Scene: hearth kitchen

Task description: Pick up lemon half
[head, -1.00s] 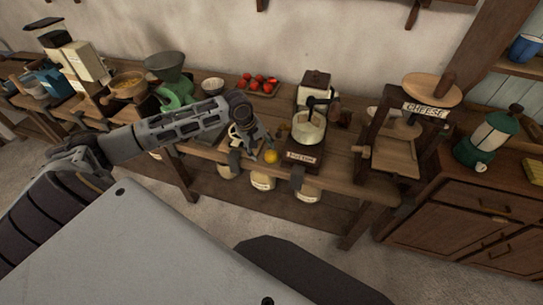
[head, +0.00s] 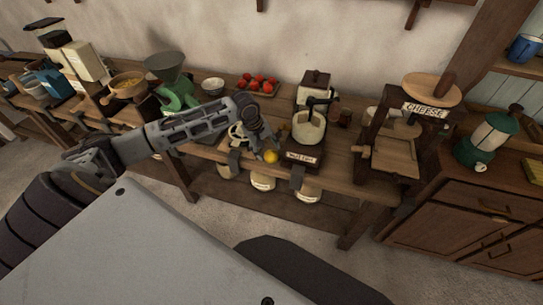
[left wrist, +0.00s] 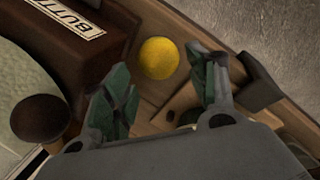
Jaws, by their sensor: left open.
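The lemon half (head: 271,156) is a small yellow round thing on the wooden bench, near its front edge and beside the butter churn's base. In the left wrist view the lemon half (left wrist: 159,58) lies just beyond and between my open fingertips, apart from both. My left gripper (head: 262,150) is over the bench at the lemon half, pointing down; in the left wrist view my left gripper (left wrist: 165,85) shows two spread green-grey fingers with nothing between them. My right gripper is not in view.
The butter churn (head: 307,130), its dark base labelled, stands close right of the lemon half. A tray of red tomatoes (head: 257,87) is behind. A cheese press (head: 397,150) stands farther right. The bench's front edge (left wrist: 185,25) is close to the lemon half.

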